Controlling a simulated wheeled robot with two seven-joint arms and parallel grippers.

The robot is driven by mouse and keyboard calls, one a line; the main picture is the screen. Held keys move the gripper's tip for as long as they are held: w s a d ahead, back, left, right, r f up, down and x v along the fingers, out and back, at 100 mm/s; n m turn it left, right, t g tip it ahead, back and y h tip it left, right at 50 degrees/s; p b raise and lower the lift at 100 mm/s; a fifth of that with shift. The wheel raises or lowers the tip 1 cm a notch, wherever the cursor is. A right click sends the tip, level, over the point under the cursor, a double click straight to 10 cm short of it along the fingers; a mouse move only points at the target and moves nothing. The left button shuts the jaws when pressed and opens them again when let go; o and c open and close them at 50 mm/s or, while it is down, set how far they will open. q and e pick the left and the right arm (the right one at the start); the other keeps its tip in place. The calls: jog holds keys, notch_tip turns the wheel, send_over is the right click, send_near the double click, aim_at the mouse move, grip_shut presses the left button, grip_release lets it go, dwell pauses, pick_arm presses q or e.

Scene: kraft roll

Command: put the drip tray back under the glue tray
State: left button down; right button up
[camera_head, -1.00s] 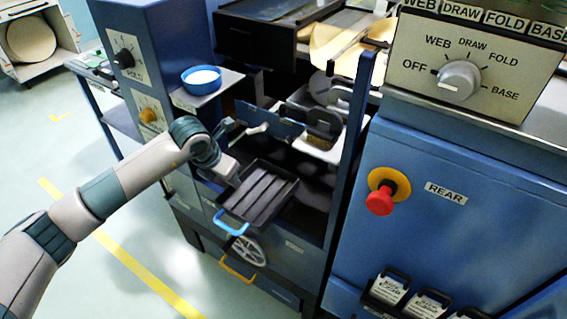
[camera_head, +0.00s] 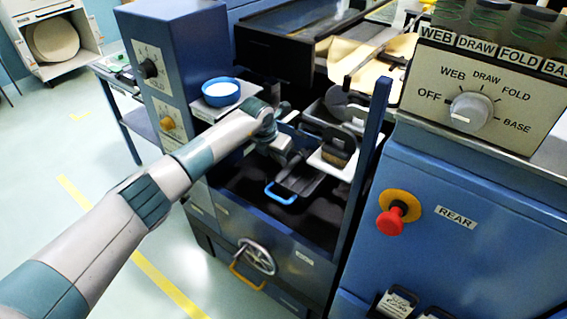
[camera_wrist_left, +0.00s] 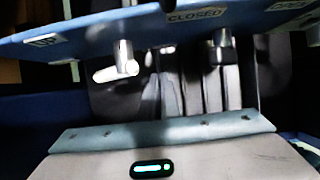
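The drip tray (camera_head: 304,183) is a dark grooved tray with a blue handle (camera_head: 280,193) at its front. It sits inside the blue machine's open bay, partly hidden by my left wrist. Its ribs also show in the left wrist view (camera_wrist_left: 196,92). A white tray (camera_head: 327,166) holding a dark block, which looks like the glue tray, is just above and behind it on the right. My left gripper (camera_head: 291,158) is over the drip tray's rear left part; its fingers are too hidden to tell open from shut. My right gripper is out of view.
A blue bar with a CLOSED label (camera_wrist_left: 197,15) and a pale lever (camera_wrist_left: 117,70) cross close ahead of the wrist. A blue bowl (camera_head: 221,92) stands on the ledge at left. A blue post (camera_head: 371,135) bounds the bay at right. A handwheel (camera_head: 257,257) is below.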

pick_arm(q)
jog(key=shift+w+d, duration=0.4)
jog(key=shift+w, duration=0.2)
